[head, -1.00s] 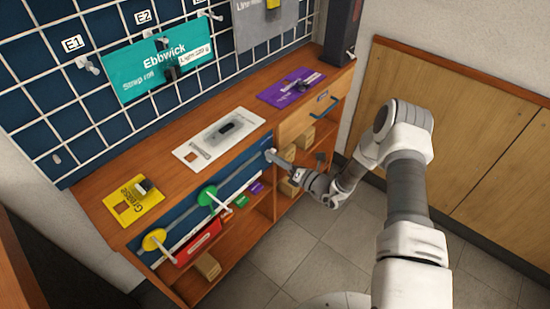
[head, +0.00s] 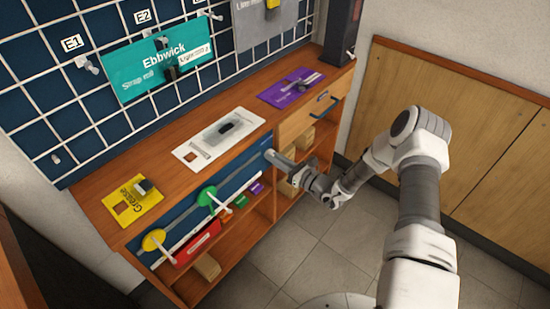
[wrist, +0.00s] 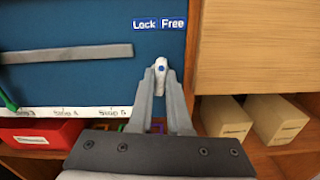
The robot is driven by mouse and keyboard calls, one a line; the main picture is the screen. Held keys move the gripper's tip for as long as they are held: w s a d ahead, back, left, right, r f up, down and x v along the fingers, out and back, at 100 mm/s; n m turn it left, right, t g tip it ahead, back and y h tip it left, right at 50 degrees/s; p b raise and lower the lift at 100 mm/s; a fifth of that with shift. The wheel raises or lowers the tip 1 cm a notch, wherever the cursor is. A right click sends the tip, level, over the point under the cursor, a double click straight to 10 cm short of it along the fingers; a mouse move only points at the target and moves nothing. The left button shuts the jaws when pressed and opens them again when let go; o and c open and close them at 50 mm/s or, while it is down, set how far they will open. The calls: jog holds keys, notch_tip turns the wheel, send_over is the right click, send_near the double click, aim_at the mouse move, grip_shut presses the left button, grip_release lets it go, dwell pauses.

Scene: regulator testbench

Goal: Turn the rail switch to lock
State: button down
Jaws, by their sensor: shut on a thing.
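The rail switch (wrist: 161,68) is a small pale knob with a blue dot on the blue panel (wrist: 100,85). It stands below two labels, Lock (wrist: 145,24) on the left and Free (wrist: 173,23) on the right. It looks nearly upright in the wrist view; which label it points to, I cannot tell. My gripper (wrist: 161,76) is shut on the knob, one finger on each side, hiding its lower part. In the head view my gripper (head: 273,156) is at the right end of the blue panel, and the knob is mostly hidden.
A grey rail (wrist: 65,54) ends left of the knob. Yellow (head: 154,240) and green (head: 207,196) discs sit along it. A drawer (head: 310,117) and shelf boxes (wrist: 278,120) are to the right. A red bin (wrist: 40,137) is lower left. Floor in front is clear.

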jog(key=n, duration=1)
jog(key=shift+d+p, duration=0.1)
jog(key=shift+p, duration=0.3)
jog(key=shift+f+n, duration=0.1)
jog(key=shift+n, duration=0.2)
jog(key=c, duration=0.9)
grip_release()
jog(key=shift+o, duration=0.2)
jog(key=p+v, duration=0.3)
jog(key=v, duration=1.4)
jog(key=shift+s+d, duration=0.1)
jog(key=shift+d, duration=0.05)
